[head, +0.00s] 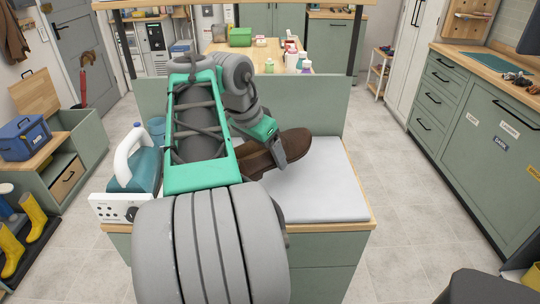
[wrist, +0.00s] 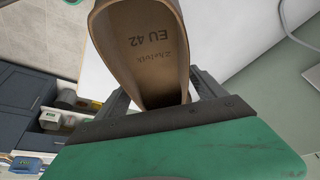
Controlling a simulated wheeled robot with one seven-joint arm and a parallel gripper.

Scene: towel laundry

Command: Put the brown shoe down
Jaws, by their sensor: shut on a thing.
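The brown shoe (head: 293,145) is at my gripper, over the light grey pad (head: 325,190) on the bench, its toe pointing right in the head view. My gripper (head: 272,152) is shut on the shoe at its heel end. In the wrist view the shoe (wrist: 145,45) stands between the two fingers of my gripper (wrist: 163,93), its tan insole marked "EU 42". I cannot tell whether the sole touches the pad. My arm hides part of the bench behind it.
A green back panel (head: 315,105) rises behind the pad. The pad's right and front parts are clear.

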